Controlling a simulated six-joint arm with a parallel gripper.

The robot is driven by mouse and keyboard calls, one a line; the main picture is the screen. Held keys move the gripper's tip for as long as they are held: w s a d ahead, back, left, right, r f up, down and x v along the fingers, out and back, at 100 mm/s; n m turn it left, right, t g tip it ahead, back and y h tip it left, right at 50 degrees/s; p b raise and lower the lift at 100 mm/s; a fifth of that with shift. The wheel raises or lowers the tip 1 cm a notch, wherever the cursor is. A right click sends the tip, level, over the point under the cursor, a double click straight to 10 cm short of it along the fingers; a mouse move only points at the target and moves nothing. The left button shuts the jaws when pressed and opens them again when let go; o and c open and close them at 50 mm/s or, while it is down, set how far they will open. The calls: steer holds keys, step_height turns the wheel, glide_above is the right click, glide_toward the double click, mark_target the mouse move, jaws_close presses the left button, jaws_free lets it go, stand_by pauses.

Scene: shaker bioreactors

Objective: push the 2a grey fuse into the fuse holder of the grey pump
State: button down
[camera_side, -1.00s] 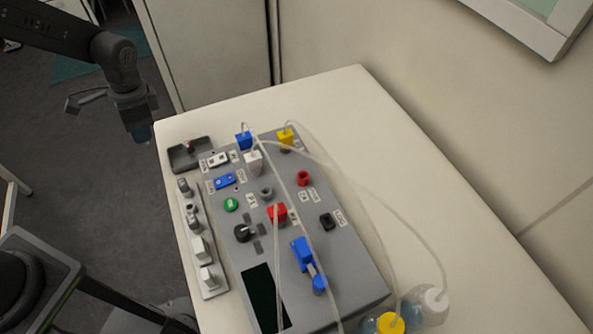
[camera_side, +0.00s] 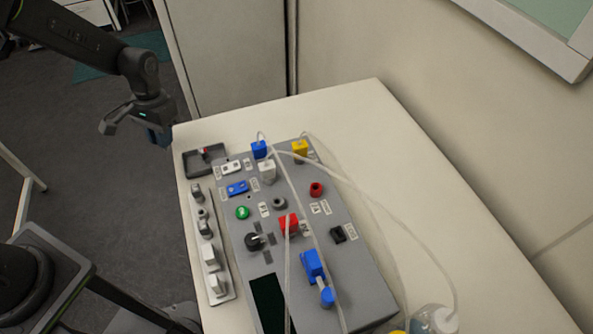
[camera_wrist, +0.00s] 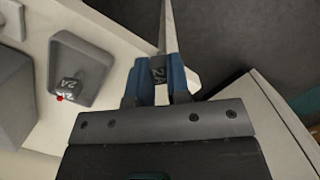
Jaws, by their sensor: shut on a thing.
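In the side view my gripper (camera_side: 158,136) hangs off the table's far left corner, left of the tray and well away from the device panel (camera_side: 370,270); the fuse is too small to make out there. A round grey socket (camera_side: 280,203) sits mid-panel, but I cannot tell whether it is the grey pump's fuse holder. A white-grey block (camera_side: 267,171) with a tube stands near the panel's far end.
Tubes arch over the panel's blue, yellow and red blocks.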

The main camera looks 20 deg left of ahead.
step_height(320, 180, up, 19)
steer(key=n+h, duration=0.1)
steer(key=n, duration=0.8)
glide_above(317, 196)
steer(key=shift+t, duration=0.3)
steer(key=shift+w+a+f, duration=0.1)
steer(key=shift+w+f, duration=0.05)
steer(key=shift+f, duration=1.35)
steer(key=shift+w+a+f, duration=0.15)
steer(key=shift+f, duration=1.4)
steer(key=shift+w+a+f, duration=0.1)
steer(key=shift+w+f, duration=0.05)
steer(key=shift+f, duration=1.35)
steer(key=shift+f, duration=1.4)
steer(key=c, duration=1)
jaws_free()
